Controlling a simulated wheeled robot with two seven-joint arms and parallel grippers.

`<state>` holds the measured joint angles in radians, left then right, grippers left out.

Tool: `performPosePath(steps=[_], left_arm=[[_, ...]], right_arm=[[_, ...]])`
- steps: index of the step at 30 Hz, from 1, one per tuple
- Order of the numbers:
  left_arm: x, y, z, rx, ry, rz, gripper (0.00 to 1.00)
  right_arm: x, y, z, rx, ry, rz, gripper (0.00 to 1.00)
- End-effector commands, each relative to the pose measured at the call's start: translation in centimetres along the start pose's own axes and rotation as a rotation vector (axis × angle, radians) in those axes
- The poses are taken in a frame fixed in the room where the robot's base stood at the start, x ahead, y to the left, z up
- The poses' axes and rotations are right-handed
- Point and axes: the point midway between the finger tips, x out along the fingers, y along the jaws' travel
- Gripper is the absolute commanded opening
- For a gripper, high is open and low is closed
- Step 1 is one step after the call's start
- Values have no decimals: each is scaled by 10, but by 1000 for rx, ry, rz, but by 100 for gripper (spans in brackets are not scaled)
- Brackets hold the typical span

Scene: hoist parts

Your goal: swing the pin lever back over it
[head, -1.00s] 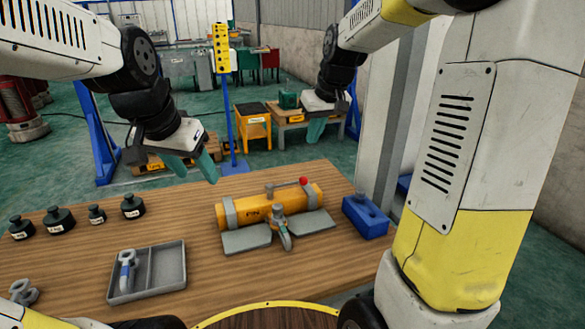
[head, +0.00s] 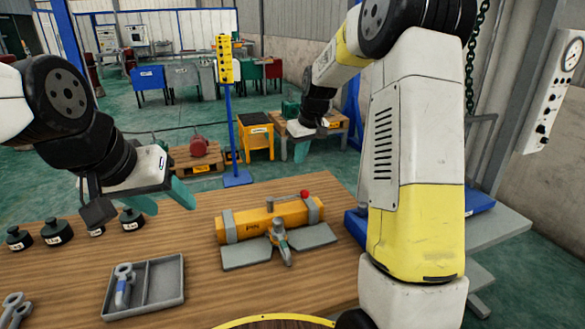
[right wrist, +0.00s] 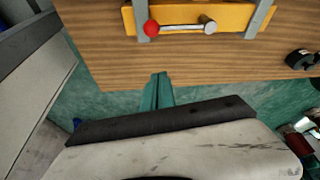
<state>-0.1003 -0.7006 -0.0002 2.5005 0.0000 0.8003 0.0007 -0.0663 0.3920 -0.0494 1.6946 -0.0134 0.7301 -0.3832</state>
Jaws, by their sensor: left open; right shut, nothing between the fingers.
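The right wrist view shows the lever (right wrist: 180,27) as a short bar between the red knob (right wrist: 151,28) and a round metal pivot (right wrist: 208,24). A grey hook-like fitting (head: 281,243) sits at the cylinder's front. My right gripper (head: 301,151) is shut and empty, beyond the table's back edge and apart from the lever; its fingers (right wrist: 158,90) point toward the cylinder. My left gripper (head: 164,198) is open and empty above the table's back left.
A grey tray (head: 181,286) with a shackle (head: 123,283) is at the front left. Several black weights (head: 57,233) stand at the left. A blue block (head: 356,226) is right of the cylinder, partly behind my arm. A yellow control post (head: 225,60) stands behind.

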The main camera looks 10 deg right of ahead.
Motion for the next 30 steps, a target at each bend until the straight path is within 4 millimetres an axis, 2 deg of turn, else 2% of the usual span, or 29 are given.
performPosePath(steps=[14,21,30], left_arm=[[0,0,0,1,0,0,54],[0,0,0,1,0,0,54],[0,0,0,1,0,0,54]], right_arm=[[96,-1,2,1,-4,-2,0],[87,0,33,1,0,0,0],[86,0,40,0,0,0,0]])
